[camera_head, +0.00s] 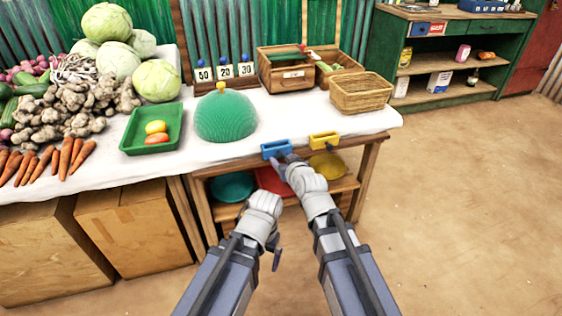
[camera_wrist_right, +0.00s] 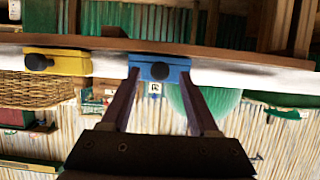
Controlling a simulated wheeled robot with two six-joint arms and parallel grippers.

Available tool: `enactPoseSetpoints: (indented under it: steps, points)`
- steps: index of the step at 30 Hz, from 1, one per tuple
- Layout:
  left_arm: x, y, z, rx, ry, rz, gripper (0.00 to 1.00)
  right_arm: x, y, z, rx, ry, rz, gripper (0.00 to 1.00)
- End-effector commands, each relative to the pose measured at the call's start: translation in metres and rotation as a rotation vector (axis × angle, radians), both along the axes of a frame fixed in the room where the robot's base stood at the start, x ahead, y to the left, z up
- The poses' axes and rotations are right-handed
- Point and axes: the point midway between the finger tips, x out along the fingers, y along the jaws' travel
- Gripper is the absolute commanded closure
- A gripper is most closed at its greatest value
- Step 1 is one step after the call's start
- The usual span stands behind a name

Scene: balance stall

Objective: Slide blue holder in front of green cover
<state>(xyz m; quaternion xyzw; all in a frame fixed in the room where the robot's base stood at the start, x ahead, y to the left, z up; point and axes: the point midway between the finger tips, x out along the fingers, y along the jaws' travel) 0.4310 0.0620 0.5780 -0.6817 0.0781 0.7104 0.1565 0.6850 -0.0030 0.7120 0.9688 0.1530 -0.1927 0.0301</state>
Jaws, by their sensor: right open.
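The blue holder (camera_head: 276,148) sits at the front edge of the white table, to the right of the green cover. The green cover (camera_head: 225,118) is a ribbed dome with a yellow knob, standing farther back on the table. My right gripper (camera_head: 284,161) is at the front of the blue holder. In the right wrist view its open fingers (camera_wrist_right: 160,98) lie either side of the blue holder (camera_wrist_right: 176,67), which shows a black knob; contact is unclear. The green cover (camera_wrist_right: 222,102) shows partly behind a finger. My left gripper (camera_head: 277,256) hangs low before the table, its jaws unclear.
A yellow holder (camera_head: 324,140) sits on the same edge, right of the blue one. A green tray (camera_head: 152,141) with fruit lies left of the cover. Number cards (camera_head: 224,72) and a wicker basket (camera_head: 361,92) stand behind. The front edge left of the blue holder looks clear.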

Motion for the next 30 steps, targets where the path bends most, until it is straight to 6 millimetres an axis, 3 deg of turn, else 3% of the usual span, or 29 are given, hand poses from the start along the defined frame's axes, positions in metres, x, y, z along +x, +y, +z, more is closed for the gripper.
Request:
enactPoseSetpoints:
  steps: [3, 11, 27, 30]
  points:
    - [0.0000, 0.0002, -0.0054, 0.001, 0.000, 0.000, 0.00, 0.0092, 0.0020, -0.0055, 0.000, 0.000, 0.001, 0.39]
    - [0.0001, 0.0002, -0.0046, 0.001, 0.000, 0.000, 0.00, 0.0091, 0.0020, -0.0047, -0.001, 0.000, 0.001, 0.39]
    - [0.0001, 0.0002, -0.0047, 0.001, 0.000, 0.000, 0.00, 0.0091, 0.0021, -0.0048, -0.001, 0.000, 0.001, 1.00]
    - [0.0001, 0.0002, -0.0047, 0.001, 0.000, 0.000, 0.00, 0.0091, 0.0021, -0.0048, -0.001, 0.000, 0.001, 1.00]
